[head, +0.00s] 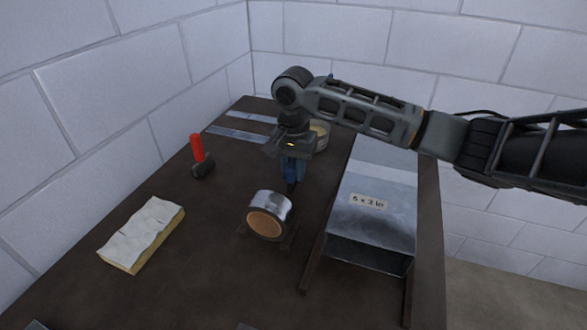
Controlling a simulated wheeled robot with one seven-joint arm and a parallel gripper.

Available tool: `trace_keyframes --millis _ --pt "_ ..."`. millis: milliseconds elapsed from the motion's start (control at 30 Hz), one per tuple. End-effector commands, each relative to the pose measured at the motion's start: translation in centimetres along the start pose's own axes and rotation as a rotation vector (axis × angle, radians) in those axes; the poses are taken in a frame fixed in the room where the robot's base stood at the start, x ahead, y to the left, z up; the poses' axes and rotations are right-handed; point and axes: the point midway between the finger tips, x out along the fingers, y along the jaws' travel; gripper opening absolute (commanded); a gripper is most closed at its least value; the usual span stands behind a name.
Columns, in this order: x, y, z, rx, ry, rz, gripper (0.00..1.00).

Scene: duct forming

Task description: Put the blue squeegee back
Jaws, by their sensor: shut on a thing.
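My gripper (290,160) points down over the middle of the dark table, behind the foil tape roll. It is shut on the blue squeegee (291,170), whose blue part shows just below the fingers. A dark lower end of the squeegee reaches down toward the tabletop. I cannot tell whether it touches the table. The gripper hides the upper part of the squeegee.
A silver tape roll (268,216) stands in front of the gripper. A metal duct (372,215) labelled "6 x 3 in" lies right. A round tin (320,136) stands behind.

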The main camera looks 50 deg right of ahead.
Motion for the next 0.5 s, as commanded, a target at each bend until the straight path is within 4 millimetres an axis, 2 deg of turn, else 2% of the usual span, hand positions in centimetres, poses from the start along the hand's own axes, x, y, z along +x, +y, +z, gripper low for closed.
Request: trace_keyframes --millis 67,100,333,500 --pt "0.21 -0.01 0.04 0.001 -0.001 0.000 0.00" --pt "0.23 0.00 0.01 0.000 0.000 0.000 0.29" --pt "0.20 0.00 0.01 0.000 0.000 0.000 0.52" --pt "0.20 0.00 0.01 0.000 0.000 0.000 0.53"
